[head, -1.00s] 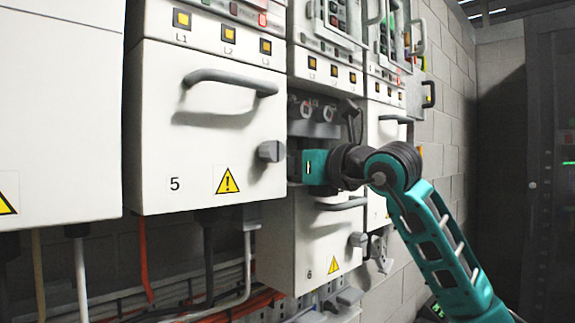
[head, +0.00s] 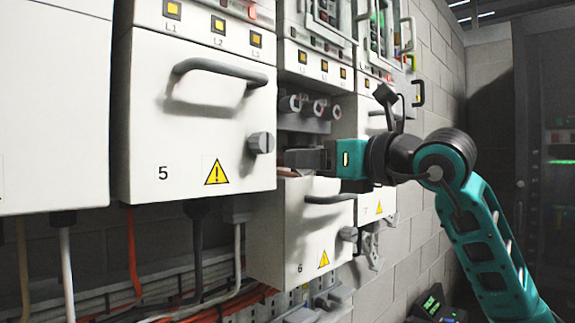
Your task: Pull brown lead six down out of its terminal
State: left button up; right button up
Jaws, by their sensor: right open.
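Drive six is the lower unit with its white front cover (head: 305,228), marked 6, dropped open below a dark bay. Inside the bay, several grey round fittings (head: 310,107) sit in a row on a grey block. My right gripper (head: 300,158) is open and sits at the bay's lower part, just above the cover's top edge, its dark fingers pointing left. A small brownish strip shows just below the fingertips; I cannot tell whether it is the brown lead. The lead and its terminal are not clearly visible. My left gripper is out of view.
Closed drive five (head: 195,115), with a grey handle (head: 222,70) and knob (head: 261,143), stands close at the left. More drives stand to the right along a block wall (head: 450,110). Cables and a tray (head: 205,285) run below. A dark cabinet (head: 545,130) is at the far right.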

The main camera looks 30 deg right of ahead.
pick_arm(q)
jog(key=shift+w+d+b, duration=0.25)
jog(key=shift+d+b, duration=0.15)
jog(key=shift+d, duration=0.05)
pick_arm(e)
jog(key=shift+v, duration=2.65)
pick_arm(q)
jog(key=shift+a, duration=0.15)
pick_arm(e)
jog(key=shift+s, duration=0.1)
